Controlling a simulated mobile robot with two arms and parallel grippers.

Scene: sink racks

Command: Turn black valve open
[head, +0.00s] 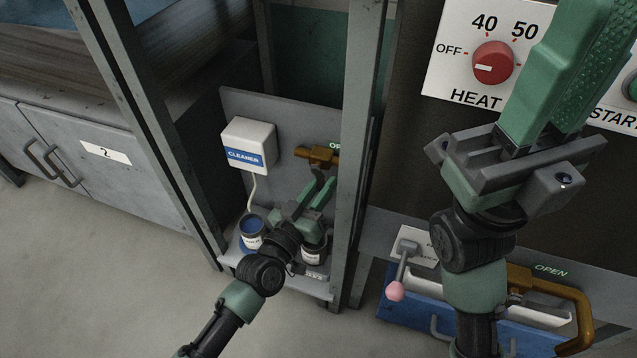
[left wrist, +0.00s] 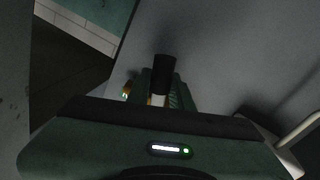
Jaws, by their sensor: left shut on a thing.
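My left gripper (head: 322,190) reaches into the narrow bay behind the metal post. It is just below a brass fitting (head: 318,155) on the grey back panel, beside a partly hidden green label. In the left wrist view, a black handle (left wrist: 163,72), which looks like the black valve's, stands between the fingers of my left gripper (left wrist: 162,90). The gripper is shut on it.
A metal post (head: 354,150) stands just right of my left gripper. A white cleaner box (head: 249,145) hangs on the panel. A blue-topped can (head: 251,231) and a dark can (head: 314,250) sit on the low shelf. A heat knob (head: 493,63) and pink-tipped lever (head: 396,290) are right.

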